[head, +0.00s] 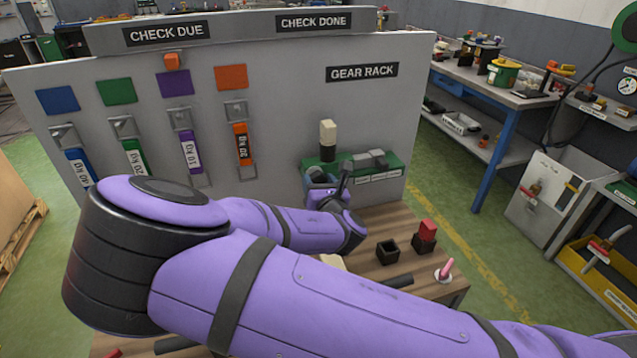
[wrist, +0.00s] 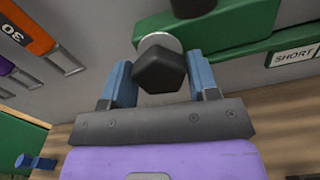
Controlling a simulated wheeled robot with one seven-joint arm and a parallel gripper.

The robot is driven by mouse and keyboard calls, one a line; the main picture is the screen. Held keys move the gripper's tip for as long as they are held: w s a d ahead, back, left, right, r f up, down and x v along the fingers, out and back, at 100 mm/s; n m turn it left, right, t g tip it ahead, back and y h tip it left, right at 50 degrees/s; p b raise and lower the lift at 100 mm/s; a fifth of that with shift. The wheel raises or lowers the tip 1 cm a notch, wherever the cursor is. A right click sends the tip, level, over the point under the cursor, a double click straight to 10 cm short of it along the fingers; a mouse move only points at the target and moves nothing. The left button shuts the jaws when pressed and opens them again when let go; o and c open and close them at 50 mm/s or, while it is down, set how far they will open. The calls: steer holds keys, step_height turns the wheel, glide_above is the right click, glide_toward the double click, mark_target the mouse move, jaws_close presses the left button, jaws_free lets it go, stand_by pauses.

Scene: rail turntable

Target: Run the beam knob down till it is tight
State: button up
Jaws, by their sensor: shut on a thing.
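The dark faceted knob (wrist: 160,68) shows in the wrist view with a pale round disc behind it, beside the green rack (wrist: 235,30). My gripper (wrist: 162,82) has its blue fingers on either side of the knob and is shut on it. In the head view my gripper (head: 325,182) is low at the left end of the green rack (head: 385,166), under the GEAR RACK sign (head: 362,72). The knob cannot be made out clearly there, behind my gripper and arm.
A black and pale post (head: 328,140) stands on the rack near my gripper. Orange, purple, green and blue tagged straps hang on the panel (head: 290,125) at left. On the wooden table are an empty black holder (head: 387,251), a red block (head: 427,229) and a pink peg (head: 445,270).

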steer(key=shift+m, duration=0.3)
steer(key=m, duration=1.3)
steer(key=shift+m, duration=0.3)
steer(key=m, duration=0.5)
steer(key=shift+d, duration=0.1)
steer(key=shift+m, duration=2)
